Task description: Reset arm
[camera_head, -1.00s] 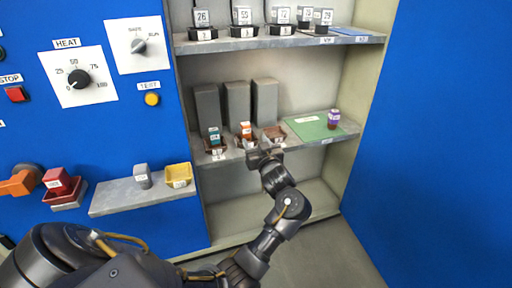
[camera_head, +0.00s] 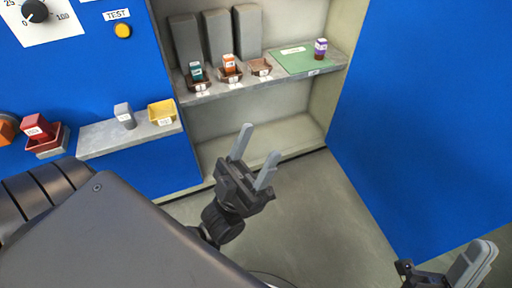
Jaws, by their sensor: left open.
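My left gripper (camera_head: 255,158) is in the middle of the head view, in front of the lower part of the shelf unit. Its two grey fingers are spread apart with nothing between them, pointing up and away. My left arm fills the lower left of the view. My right gripper (camera_head: 470,265) shows at the lower right corner, partly cut off by the frame edge. Its grey finger pads look close together, and I cannot make out a gap or any object between them.
The shelf (camera_head: 245,82) holds small brown trays, a teal item (camera_head: 196,71), an orange item (camera_head: 228,64), and a purple item (camera_head: 320,48) by a green mat (camera_head: 290,63). A grey ledge (camera_head: 100,140) bears a grey block (camera_head: 124,116) and yellow tray (camera_head: 162,112). Floor is clear.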

